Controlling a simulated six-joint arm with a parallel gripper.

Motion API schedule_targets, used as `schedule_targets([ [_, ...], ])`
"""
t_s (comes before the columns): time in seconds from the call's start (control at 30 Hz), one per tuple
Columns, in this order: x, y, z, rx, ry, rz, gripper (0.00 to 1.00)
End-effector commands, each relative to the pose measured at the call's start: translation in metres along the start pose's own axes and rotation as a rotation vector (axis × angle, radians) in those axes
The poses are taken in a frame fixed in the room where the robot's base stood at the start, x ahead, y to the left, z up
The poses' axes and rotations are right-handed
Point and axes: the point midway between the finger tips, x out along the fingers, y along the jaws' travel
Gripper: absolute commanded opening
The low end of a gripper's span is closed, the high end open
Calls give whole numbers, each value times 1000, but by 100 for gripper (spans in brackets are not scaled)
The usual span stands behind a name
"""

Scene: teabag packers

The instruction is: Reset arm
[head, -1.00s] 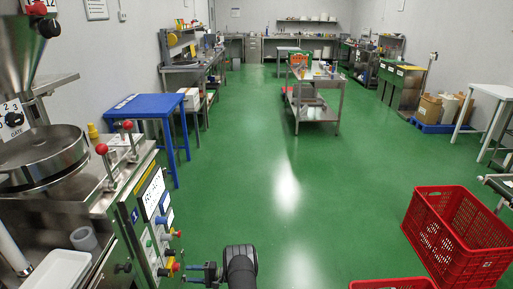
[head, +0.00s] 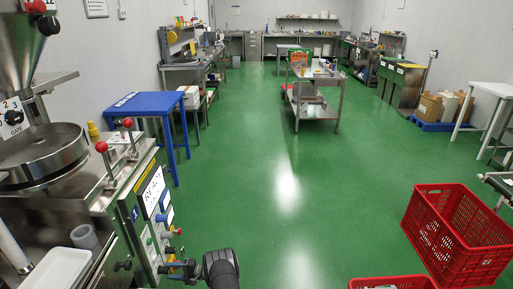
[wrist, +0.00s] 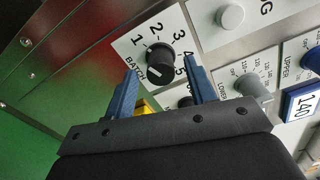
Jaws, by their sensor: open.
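My gripper (wrist: 160,85) is open and empty in the wrist view. Its two blue fingers stand apart, and a black rotary knob marked BATCH (wrist: 160,60), with numbers around it, shows between and beyond the fingertips. I cannot tell whether the fingers touch the panel. In the head view my gripper (head: 166,269) is at the bottom, beside the lower front of the steel machine (head: 130,215).
Red crates (head: 455,235) are at the lower right. The green floor (head: 300,210) between is clear. A steel cart (head: 315,95) stands farther back.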

Motion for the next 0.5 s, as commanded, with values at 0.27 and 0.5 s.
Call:
schedule_targets([
  [0.27, 28, -1, 0, 109, 0, -1, 51],
  [0.5, 28, -1, 0, 307, 0, -1, 51],
])
